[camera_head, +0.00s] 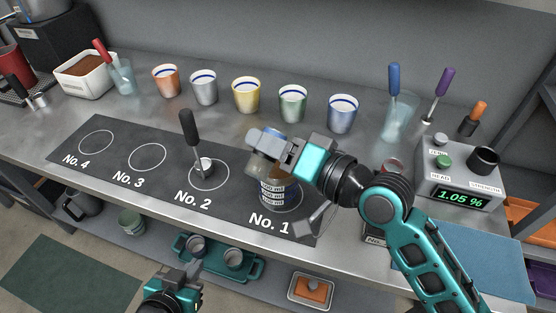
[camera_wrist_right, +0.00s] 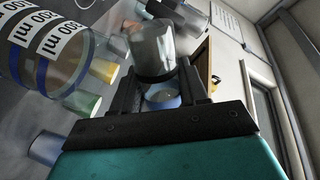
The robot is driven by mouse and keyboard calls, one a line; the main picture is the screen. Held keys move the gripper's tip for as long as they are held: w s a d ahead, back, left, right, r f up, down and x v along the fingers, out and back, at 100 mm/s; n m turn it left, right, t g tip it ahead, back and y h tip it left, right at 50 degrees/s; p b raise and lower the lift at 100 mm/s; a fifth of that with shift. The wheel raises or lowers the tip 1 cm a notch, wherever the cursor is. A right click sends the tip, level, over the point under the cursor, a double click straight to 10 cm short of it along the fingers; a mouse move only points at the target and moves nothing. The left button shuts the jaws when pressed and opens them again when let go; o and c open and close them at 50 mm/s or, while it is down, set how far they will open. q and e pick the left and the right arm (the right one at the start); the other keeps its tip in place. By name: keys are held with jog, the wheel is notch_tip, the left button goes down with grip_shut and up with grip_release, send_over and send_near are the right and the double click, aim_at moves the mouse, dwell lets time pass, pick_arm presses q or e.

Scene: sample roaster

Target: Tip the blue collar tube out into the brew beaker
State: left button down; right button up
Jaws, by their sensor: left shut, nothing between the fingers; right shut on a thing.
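My right gripper (camera_head: 288,150) is shut on a short clear tube (camera_head: 263,140) and holds it tilted above the brew beaker. In the right wrist view, the tube (camera_wrist_right: 151,47) shows at the fingertips, with a blue part (camera_wrist_right: 161,97) between the fingers that seems to be its collar. The brew beaker (camera_head: 273,194), clear with white volume labels, stands upright on the No. 1 spot. It looms at upper left in the right wrist view (camera_wrist_right: 40,45). Its contents cannot be told clearly. My left gripper (camera_head: 182,284) is shut and empty, low in front of the counter.
A black-handled tool (camera_head: 188,130) stands at No. 2. Several cups, such as the blue-rimmed one (camera_head: 342,114), line the back. A meter (camera_head: 459,180) reading 1.05 % and a glass with a blue-handled tool (camera_head: 394,80) stand at right. No. 3 and No. 4 are clear.

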jog(key=shift+f+m+b, duration=0.45)
jog(key=shift+f+m, duration=0.1)
jog(key=shift+m, duration=0.25)
dwell(0.4)
jog(key=shift+r+m, duration=0.1)
jog(key=shift+m, duration=0.3)
jog(key=shift+w+d+r+m+g, duration=0.1)
jog(key=shift+m+g, duration=0.2)
jog(key=shift+m, duration=0.1)
dwell(0.9)
jog(key=shift+r+m+p, duration=0.25)
jog(key=shift+m+p, duration=0.55)
jog(key=shift+p, duration=0.75)
dwell(0.8)
jog(key=shift+f+m+g+y+p, duration=0.3)
jog(key=shift+f+m, duration=0.25)
jog(key=shift+m, duration=0.15)
dwell(1.5)
dwell(0.5)
